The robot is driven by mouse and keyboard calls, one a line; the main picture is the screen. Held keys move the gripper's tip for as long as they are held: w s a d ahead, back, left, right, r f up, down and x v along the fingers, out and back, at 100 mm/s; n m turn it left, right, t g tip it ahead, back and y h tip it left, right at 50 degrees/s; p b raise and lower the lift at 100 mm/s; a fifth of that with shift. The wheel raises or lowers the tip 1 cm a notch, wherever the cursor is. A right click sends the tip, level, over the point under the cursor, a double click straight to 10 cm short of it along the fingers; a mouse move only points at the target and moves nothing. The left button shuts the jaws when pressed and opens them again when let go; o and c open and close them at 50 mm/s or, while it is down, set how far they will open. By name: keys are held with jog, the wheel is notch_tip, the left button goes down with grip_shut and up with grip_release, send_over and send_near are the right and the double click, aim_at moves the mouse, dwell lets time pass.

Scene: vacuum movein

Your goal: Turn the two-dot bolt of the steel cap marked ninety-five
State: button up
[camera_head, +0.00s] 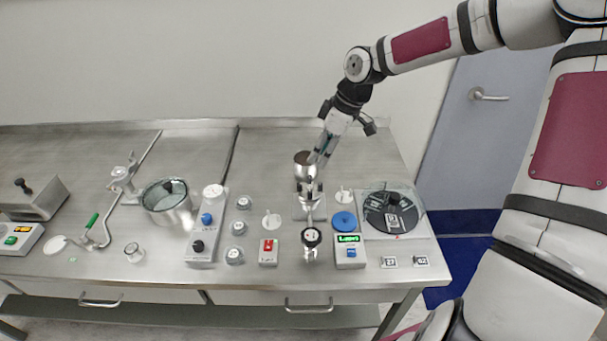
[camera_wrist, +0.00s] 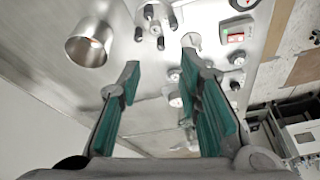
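My gripper (camera_head: 322,152) hangs over the back middle of the steel bench, beside a steel cup (camera_head: 303,160). In the wrist view my gripper (camera_wrist: 160,62) is open, its green-padded fingers apart with nothing between them. A steel fixture with several dark-tipped posts (camera_wrist: 152,22) lies beyond the fingertips; it also shows in the head view (camera_head: 310,190). Several small round steel pieces, one of them here (camera_head: 238,228), stand left of the fixture. No ninety-five mark or two-dot bolt can be read, so I cannot tell which piece is the cap.
A red switch box (camera_head: 268,251), a meter with green display (camera_head: 349,252), a blue disc (camera_head: 344,221) and a clear-lidded black rotor unit (camera_head: 393,214) crowd the front right. A glass-lidded steel pot (camera_head: 168,201) stands left. The bench's back left is mostly clear.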

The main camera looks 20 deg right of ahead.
aim_at(300, 184)
jog(key=shift+t+y, duration=0.3)
jog(key=x, duration=1.2)
jog(key=shift+a+f, duration=0.1)
jog(key=shift+a, duration=0.3)
grip_shut()
